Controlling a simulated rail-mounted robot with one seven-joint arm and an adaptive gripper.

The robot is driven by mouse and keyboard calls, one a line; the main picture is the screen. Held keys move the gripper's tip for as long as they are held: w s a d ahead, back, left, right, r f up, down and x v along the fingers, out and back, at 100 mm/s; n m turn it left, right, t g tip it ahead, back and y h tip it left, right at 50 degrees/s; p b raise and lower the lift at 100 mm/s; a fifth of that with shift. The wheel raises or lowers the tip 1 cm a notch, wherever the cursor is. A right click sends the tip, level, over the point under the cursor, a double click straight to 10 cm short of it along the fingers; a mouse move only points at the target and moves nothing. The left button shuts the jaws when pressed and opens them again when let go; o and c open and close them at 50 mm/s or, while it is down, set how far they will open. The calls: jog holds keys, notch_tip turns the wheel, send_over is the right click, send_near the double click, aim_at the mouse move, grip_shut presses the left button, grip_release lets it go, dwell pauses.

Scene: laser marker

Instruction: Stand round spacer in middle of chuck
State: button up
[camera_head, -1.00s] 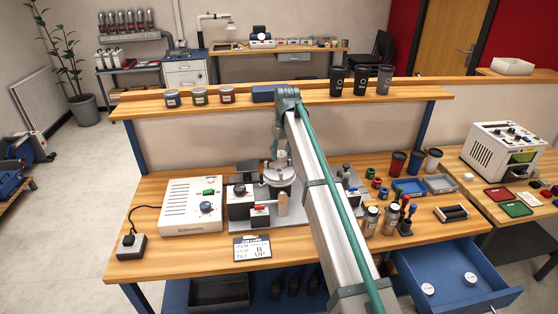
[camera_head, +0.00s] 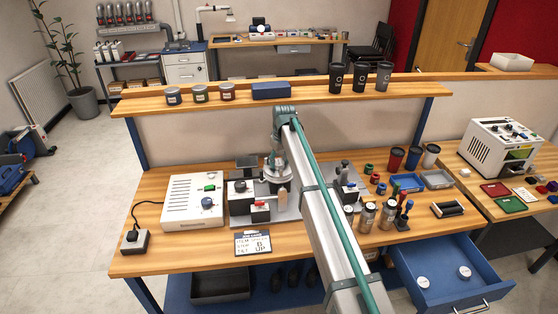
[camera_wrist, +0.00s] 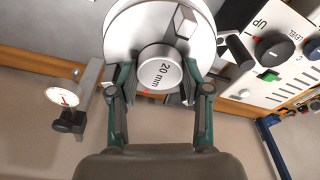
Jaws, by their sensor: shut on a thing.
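The round spacer (camera_wrist: 161,72) is a pale disc marked "20 mm" on its end face, and in the wrist view it sits between my fingers. My gripper (camera_wrist: 157,85) is shut on it. The chuck (camera_wrist: 122,38) is a round, light metal plate directly behind the spacer, with a small block-shaped jaw (camera_wrist: 186,20) on it. In the head view my gripper (camera_head: 276,162) is over the chuck (camera_head: 278,179), and the spacer is too small and covered to make out. I cannot tell whether the spacer touches the chuck face.
A dial gauge (camera_wrist: 62,97) stands left of the chuck in the wrist view. The white control box (camera_head: 194,201) stands left of the fixture. A card (camera_head: 253,243) lies in front. Bottles (camera_head: 367,216) and cups (camera_head: 397,160) stand right of my arm.

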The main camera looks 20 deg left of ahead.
aim_at(281, 165)
jog(key=shift+f, duration=0.2)
jog(key=o, duration=0.9)
jog(key=shift+r, duration=0.15)
jog(key=r+b, duration=0.1)
jog(key=r, duration=0.3)
jog(key=d+r+b, duration=0.1)
jog(key=r, duration=0.3)
jog(key=s+r+b, duration=0.1)
jog(key=r, duration=0.3)
jog(key=shift+d+b, duration=0.2)
jog(key=shift+b, duration=0.1)
